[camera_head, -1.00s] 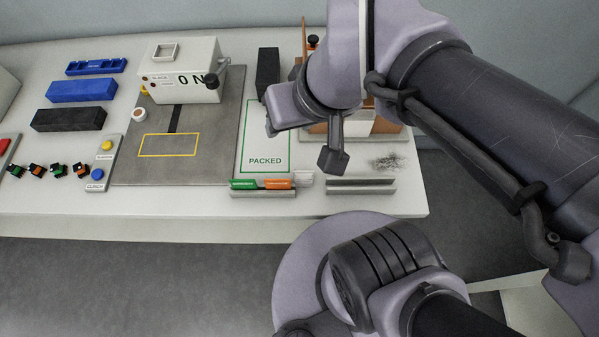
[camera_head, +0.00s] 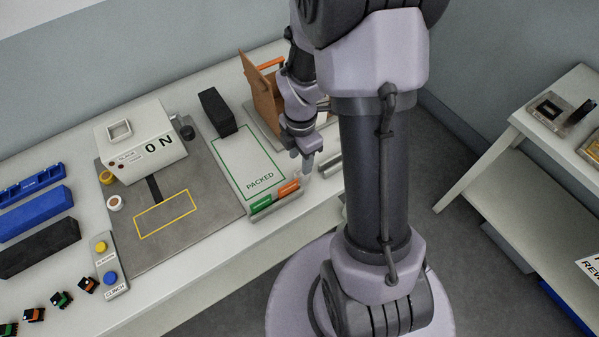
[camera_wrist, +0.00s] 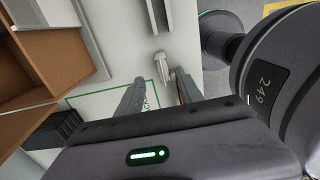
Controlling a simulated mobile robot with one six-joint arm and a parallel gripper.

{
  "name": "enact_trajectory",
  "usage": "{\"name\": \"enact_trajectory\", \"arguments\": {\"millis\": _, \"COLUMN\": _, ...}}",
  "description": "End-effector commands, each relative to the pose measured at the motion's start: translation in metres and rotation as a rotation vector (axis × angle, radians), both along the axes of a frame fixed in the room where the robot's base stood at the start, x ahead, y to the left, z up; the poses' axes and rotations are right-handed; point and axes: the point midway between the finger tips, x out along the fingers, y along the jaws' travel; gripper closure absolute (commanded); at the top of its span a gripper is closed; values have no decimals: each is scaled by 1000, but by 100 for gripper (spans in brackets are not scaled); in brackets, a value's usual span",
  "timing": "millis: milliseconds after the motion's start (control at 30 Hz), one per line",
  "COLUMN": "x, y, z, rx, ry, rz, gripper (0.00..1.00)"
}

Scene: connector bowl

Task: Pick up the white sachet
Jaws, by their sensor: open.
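The white sachet (camera_wrist: 166,70) shows small and pale in the wrist view, just beyond my fingertips, at the end of the holder beside the orange piece (camera_wrist: 181,94). My gripper (camera_wrist: 160,88) is open, with a finger to either side of the line to the sachet and nothing seen held. In the head view my gripper (camera_head: 308,160) points down over the table's front part, right of the orange piece (camera_head: 288,189). There the sachet is hard to make out near the fingertips. I cannot tell whether the fingers touch it.
A green piece (camera_head: 261,205) lies left of the orange one, in front of the PACKED mat (camera_head: 238,150). A brown open box (camera_head: 263,98) stands behind my gripper. A metal rail (camera_head: 330,164) lies to its right. A black block (camera_head: 217,112) and the ON machine (camera_head: 140,140) stand left.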

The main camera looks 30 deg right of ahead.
Motion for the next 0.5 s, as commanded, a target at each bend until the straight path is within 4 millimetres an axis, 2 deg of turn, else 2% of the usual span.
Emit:
{"name": "enact_trajectory", "arguments": {"millis": 33, "x": 0, "y": 0, "z": -9, "rx": 0, "ry": 1, "rz": -1, "gripper": 56}}
{"name": "enact_trajectory", "arguments": {"millis": 233, "x": -2, "y": -1, "z": -28, "rx": 0, "ry": 1, "rz": -1, "gripper": 56}}
{"name": "enact_trajectory", "arguments": {"millis": 400, "x": -5, "y": -3, "z": -63, "rx": 1, "ry": 1, "rz": -1, "gripper": 56}}
{"name": "enact_trajectory", "arguments": {"millis": 500, "x": -5, "y": -3, "z": -67, "rx": 0, "ry": -1, "rz": -1, "gripper": 56}}
